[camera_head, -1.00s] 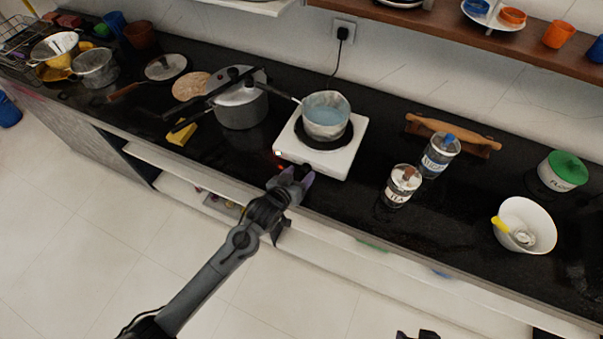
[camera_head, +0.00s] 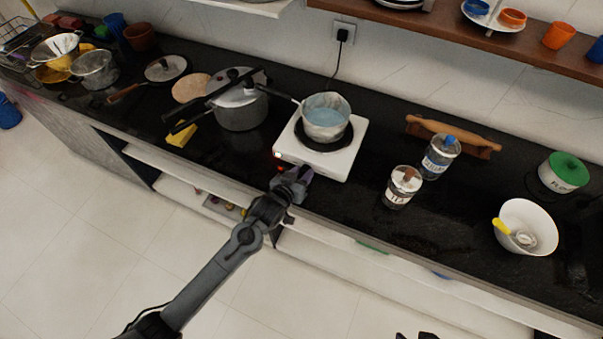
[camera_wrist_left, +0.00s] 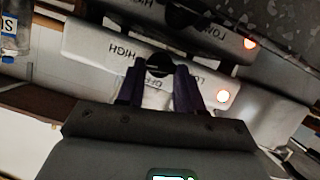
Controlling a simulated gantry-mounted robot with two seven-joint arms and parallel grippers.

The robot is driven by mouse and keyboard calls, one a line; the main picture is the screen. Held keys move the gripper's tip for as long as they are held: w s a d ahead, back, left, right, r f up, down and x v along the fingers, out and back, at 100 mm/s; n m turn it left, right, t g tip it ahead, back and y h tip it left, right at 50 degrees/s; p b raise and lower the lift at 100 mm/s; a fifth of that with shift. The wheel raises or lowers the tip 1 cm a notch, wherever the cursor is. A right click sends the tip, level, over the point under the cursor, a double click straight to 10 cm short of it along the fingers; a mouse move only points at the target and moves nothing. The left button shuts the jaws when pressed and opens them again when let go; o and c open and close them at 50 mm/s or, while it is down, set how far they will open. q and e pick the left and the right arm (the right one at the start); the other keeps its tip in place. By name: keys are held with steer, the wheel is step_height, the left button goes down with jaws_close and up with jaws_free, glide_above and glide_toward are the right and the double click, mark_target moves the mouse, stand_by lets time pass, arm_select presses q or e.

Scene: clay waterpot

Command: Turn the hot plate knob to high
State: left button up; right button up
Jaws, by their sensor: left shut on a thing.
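The white hot plate (camera_head: 350,152) stands near the counter's front edge, with a pan of water (camera_head: 326,118) on its dark burner. In the left wrist view its front panel (camera_wrist_left: 100,50) appears upside down, with HIGH, LOW and partly covered lettering below the knob. The dark round knob (camera_wrist_left: 160,64) lies between the fingers of my left gripper (camera_wrist_left: 160,82), which is shut on it. In the head view the left gripper (camera_head: 291,181) is at the hot plate's front and hides the knob. A red-orange light (camera_wrist_left: 222,96) glows on the panel. My right gripper (camera_head: 415,336) barely shows at the bottom edge.
A pressure cooker (camera_head: 241,108) stands left of the hot plate, beside a yellow sponge (camera_head: 181,134). Open floor lies in front of the counter.

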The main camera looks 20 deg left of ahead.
arm_select(q)
steer(key=p, duration=0.1)
steer(key=m+p, duration=0.1)
steer(key=shift+d+r+y+p, duration=0.15)
steer(key=shift+r+y+p, duration=0.15)
steer(key=shift+p, duration=0.1)
steer(key=shift+f, duration=0.15)
steer(key=shift+f+m+y, duration=0.15)
steer(key=shift+m+y, duration=0.15)
steer(key=o, duration=1)
steer(key=shift+o, duration=0.2)
steer(key=shift+s, duration=0.1)
steer(key=shift+s+r, duration=0.2)
steer(key=shift+s, duration=0.1)
steer(key=p+v, duration=0.2)
steer(key=v, duration=0.8)
